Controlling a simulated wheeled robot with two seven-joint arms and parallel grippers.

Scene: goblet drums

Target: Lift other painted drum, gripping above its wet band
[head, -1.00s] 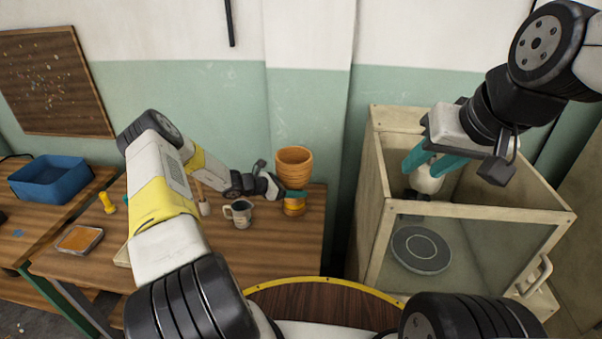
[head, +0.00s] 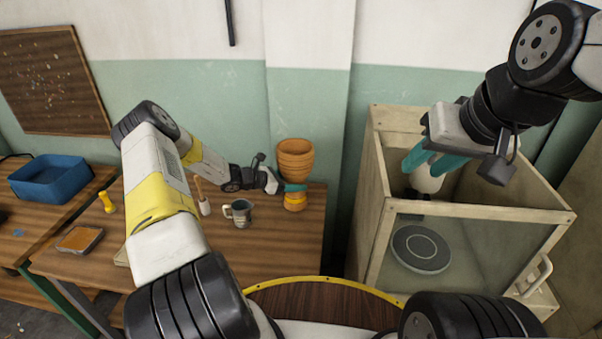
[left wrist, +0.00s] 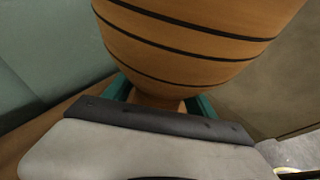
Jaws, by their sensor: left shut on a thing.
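The orange goblet drum (head: 295,160) is upright at the right end of the wooden table, with dark rings round its bowl. Its bowl fills the top of the left wrist view (left wrist: 185,40). A brighter yellow-orange band (head: 294,200) shows on its foot. My left gripper (head: 294,188) is shut on the drum's narrow waist, just above that band, with a teal finger on each side. Whether the foot clears the table is hard to tell. My right gripper (head: 430,167) is over the booth, its teal fingers around a pale white object (head: 425,182), partly hidden.
An open-topped booth (head: 480,212) with a grey round turntable (head: 421,249) stands at right. A grey mug (head: 240,213) is left of the drum. A blue bin (head: 50,180), a yellow tool (head: 106,202) and a shallow tray (head: 80,239) lie farther left.

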